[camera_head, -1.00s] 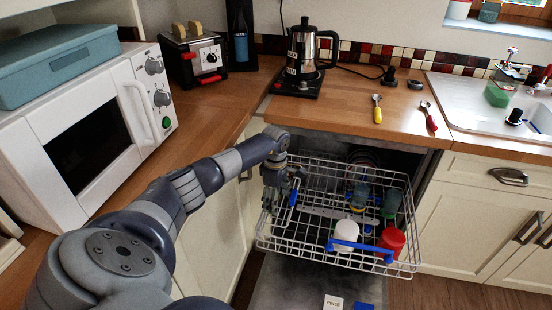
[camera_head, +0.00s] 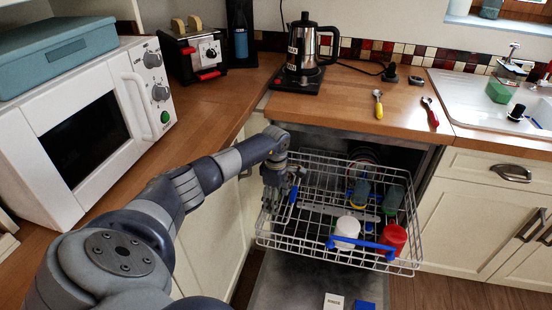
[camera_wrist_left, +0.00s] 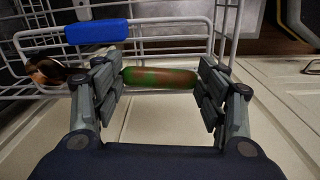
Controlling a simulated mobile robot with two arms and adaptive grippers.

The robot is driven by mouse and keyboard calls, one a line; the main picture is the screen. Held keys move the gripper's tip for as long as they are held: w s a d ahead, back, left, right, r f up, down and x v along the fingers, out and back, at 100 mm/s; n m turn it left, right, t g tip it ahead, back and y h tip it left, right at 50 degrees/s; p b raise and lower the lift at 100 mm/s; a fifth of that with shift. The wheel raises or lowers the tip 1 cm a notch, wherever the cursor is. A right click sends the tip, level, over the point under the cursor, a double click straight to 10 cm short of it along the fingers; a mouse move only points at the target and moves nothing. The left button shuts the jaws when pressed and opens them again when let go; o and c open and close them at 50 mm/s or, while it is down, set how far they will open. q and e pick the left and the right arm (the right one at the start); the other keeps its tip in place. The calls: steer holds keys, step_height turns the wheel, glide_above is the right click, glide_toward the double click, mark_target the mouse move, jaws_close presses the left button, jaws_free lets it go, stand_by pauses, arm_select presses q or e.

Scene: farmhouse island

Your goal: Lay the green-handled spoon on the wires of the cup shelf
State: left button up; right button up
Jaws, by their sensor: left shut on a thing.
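The green-handled spoon shows in the left wrist view, its green and brown handle (camera_wrist_left: 160,77) lying crosswise between my left gripper's fingers. Its dark, shiny bowl sticks out to the left, in front of white wires. My left gripper (camera_wrist_left: 158,82) is shut on the handle. In the head view my left gripper (camera_head: 277,187) is at the left side of the dishwasher rack, and the spoon is hard to make out there. The cup shelf's blue grip (camera_wrist_left: 97,31) is just beyond the spoon. I cannot tell whether the spoon touches the wires. My right gripper is out of view.
The pulled-out wire rack (camera_head: 300,238) holds a white cup (camera_head: 347,229), a red cup (camera_head: 393,238) and glasses. A second blue grip (camera_head: 362,246) is at its front. The counter (camera_head: 345,100) above holds a kettle, a yellow-handled utensil and a red-handled one.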

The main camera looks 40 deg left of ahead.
arm_select(q)
steer(key=shift+f+b, duration=0.45)
stand_by(0.3)
steer(key=o, duration=1.5)
